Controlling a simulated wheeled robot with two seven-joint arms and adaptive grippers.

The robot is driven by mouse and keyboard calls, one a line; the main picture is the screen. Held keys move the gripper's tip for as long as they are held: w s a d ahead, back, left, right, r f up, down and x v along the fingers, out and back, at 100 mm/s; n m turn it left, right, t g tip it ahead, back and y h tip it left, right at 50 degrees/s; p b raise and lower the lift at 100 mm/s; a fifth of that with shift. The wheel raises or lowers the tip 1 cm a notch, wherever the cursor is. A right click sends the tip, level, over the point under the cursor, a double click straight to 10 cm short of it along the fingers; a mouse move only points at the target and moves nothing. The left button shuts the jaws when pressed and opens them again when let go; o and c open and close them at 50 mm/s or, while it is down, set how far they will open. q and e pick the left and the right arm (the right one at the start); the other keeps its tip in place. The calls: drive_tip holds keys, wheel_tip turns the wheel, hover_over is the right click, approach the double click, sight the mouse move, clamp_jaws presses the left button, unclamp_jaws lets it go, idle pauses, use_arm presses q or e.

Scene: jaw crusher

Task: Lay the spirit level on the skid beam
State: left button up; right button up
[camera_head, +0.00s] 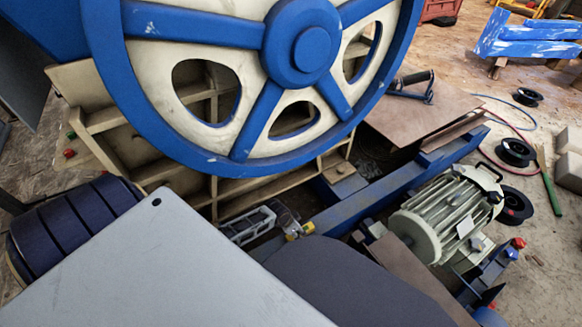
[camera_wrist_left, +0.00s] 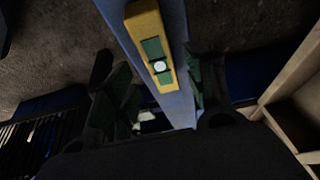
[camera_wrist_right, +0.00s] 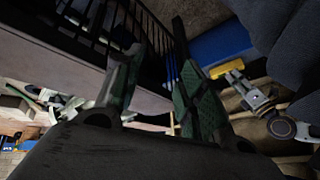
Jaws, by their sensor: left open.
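The spirit level is a yellow bar with green plates and a round white vial; in the left wrist view the spirit level (camera_wrist_left: 148,35) lies along the top of the blue skid beam (camera_wrist_left: 112,18). My left gripper (camera_wrist_left: 158,88) is open, its fingers on either side of the beam near the level's close end, with a gap on the left. In the head view only a small yellow part of the level (camera_head: 308,228) shows beside the skid beam (camera_head: 400,188). The right wrist view also shows the level (camera_wrist_right: 227,68). My right gripper (camera_wrist_right: 155,82) is open and empty, apart from the level.
A large blue flywheel (camera_head: 262,45) stands above the left of the beam. A ribbed motor (camera_head: 440,215) sits right of the beam. Cable reels (camera_head: 515,152) and a green-handled tool (camera_head: 549,180) lie on the floor at right. Open floor shows at the upper right.

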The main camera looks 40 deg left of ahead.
use_arm(q)
drive_tip(key=p+v, duration=0.2)
drive_tip(key=v, duration=0.3)
drive_tip(key=shift+r, duration=0.15)
drive_tip(key=shift+p+v, duration=0.6)
drive_tip(key=shift+v, duration=0.4)
use_arm(e)
wheel_tip(320, 180, up, 7)
drive_tip(key=s+d+g+h, duration=0.1)
drive_tip(key=d, duration=0.1)
drive_tip(key=shift+r, duration=0.2)
drive_tip(key=shift+s+d, duration=0.1)
use_arm(q)
drive_tip(key=shift+s, duration=0.1)
drive_tip(key=s+d+r, duration=0.7)
drive_tip(key=d+r, duration=0.1)
drive_tip(key=d, duration=0.4)
drive_tip(key=s+d+r+n, duration=0.2)
drive_tip(key=s+r, duration=0.2)
drive_tip(key=r, duration=0.6)
drive_tip(key=shift+s+d+r+h, duration=0.3)
drive_tip(key=shift+s+d+r, duration=0.05)
drive_tip(key=shift+r, duration=0.05)
